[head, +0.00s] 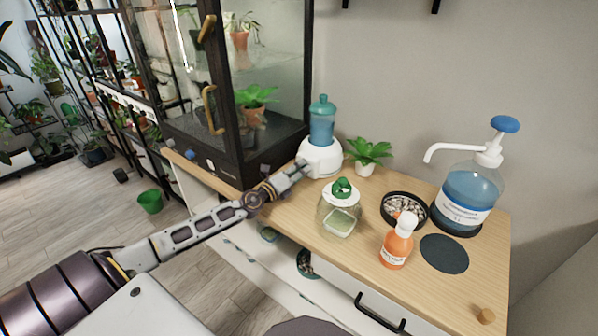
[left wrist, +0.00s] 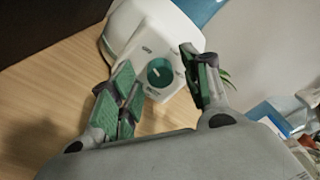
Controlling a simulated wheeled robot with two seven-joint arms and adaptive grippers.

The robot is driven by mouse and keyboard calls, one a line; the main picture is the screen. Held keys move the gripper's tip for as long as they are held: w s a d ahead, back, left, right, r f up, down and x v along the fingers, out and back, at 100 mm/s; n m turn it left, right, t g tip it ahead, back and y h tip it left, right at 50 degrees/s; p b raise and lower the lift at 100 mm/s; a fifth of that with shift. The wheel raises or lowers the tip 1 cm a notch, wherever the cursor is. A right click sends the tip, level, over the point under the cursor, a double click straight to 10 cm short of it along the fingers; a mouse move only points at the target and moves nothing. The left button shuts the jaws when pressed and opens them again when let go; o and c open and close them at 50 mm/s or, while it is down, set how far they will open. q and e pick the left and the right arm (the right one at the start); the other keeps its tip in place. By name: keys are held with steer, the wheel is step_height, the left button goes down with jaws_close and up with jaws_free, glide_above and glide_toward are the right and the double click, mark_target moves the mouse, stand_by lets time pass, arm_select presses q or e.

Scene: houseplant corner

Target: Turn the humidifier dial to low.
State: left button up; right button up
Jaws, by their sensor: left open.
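The humidifier (head: 320,157) has a white base and a translucent blue tank (head: 322,121). It stands on the wooden cabinet top beside the glass case. In the left wrist view the white base (left wrist: 160,35) shows a round green dial (left wrist: 160,72) with a light pointer mark on its front. The small print around the dial is too blurred to read. My left gripper (head: 302,165) is at the front left of the base. In the left wrist view its green-padded fingers (left wrist: 160,88) are apart, one on each side of the dial, with nothing held. My right gripper is not in view.
A lidded glass jar (head: 340,212), an orange bottle (head: 397,242), a pebble dish (head: 404,208) and a large blue pump bottle (head: 466,195) stand to the right. A potted plant (head: 368,153) is right of the humidifier. The glass case (head: 240,90) is close on the left.

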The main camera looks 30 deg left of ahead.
arm_select(q)
jaws_close()
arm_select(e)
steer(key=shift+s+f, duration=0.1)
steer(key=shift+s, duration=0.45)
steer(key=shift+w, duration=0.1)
